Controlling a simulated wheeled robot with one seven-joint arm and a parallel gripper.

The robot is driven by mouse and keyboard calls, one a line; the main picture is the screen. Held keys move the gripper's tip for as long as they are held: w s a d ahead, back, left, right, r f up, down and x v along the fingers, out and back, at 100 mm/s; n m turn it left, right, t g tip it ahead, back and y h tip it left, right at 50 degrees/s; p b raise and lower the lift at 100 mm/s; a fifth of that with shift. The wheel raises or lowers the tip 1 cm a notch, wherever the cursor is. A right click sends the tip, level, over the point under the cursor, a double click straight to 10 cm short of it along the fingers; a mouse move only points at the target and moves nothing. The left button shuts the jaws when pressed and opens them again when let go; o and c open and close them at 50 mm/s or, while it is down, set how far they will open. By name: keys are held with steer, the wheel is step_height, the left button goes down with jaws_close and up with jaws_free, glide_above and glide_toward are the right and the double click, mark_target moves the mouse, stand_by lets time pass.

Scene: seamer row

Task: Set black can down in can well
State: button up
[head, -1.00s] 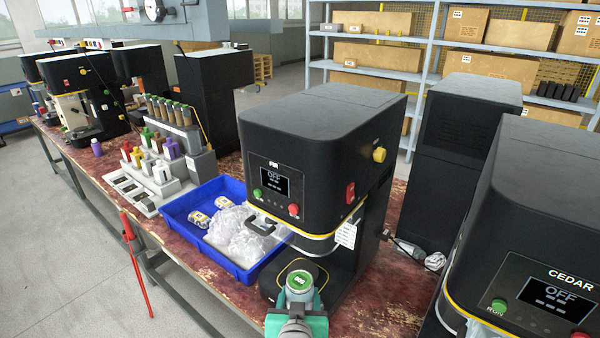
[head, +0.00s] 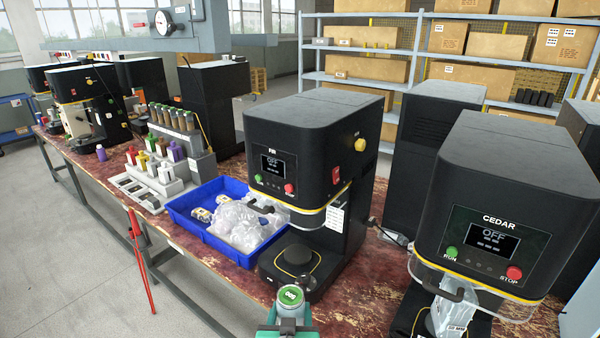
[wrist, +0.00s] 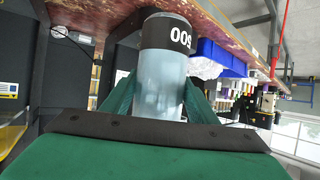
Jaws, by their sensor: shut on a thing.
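My gripper (head: 290,322) is shut on a can (head: 291,299), seen from above in the head view with a green label on its lid. In the wrist view the can (wrist: 166,70) has a pale grey-blue body and a black band with numbers. The green fingers (wrist: 155,100) hold it from both sides. It is in front of the FIR seamer (head: 310,140), apart from it, near the table's front edge. I cannot tell whether this is the can well.
The CEDAR seamer (head: 510,205) stands at the right, with a clear bag (head: 448,314) under its head. A blue tray (head: 190,228) with clear plastic wrap is left of the FIR seamer. Worn red tabletop (head: 368,290) is clear between the seamers.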

steer(key=s+f, duration=0.4)
steer(key=f, duration=1.2)
steer(key=s+d+f, duration=0.1)
steer(key=s+f, duration=0.2)
steer(key=f, duration=1.3)
steer(key=shift+s+d+f, duration=0.15)
steer(key=shift+s+f, duration=0.15)
steer(key=shift+s, duration=0.1)
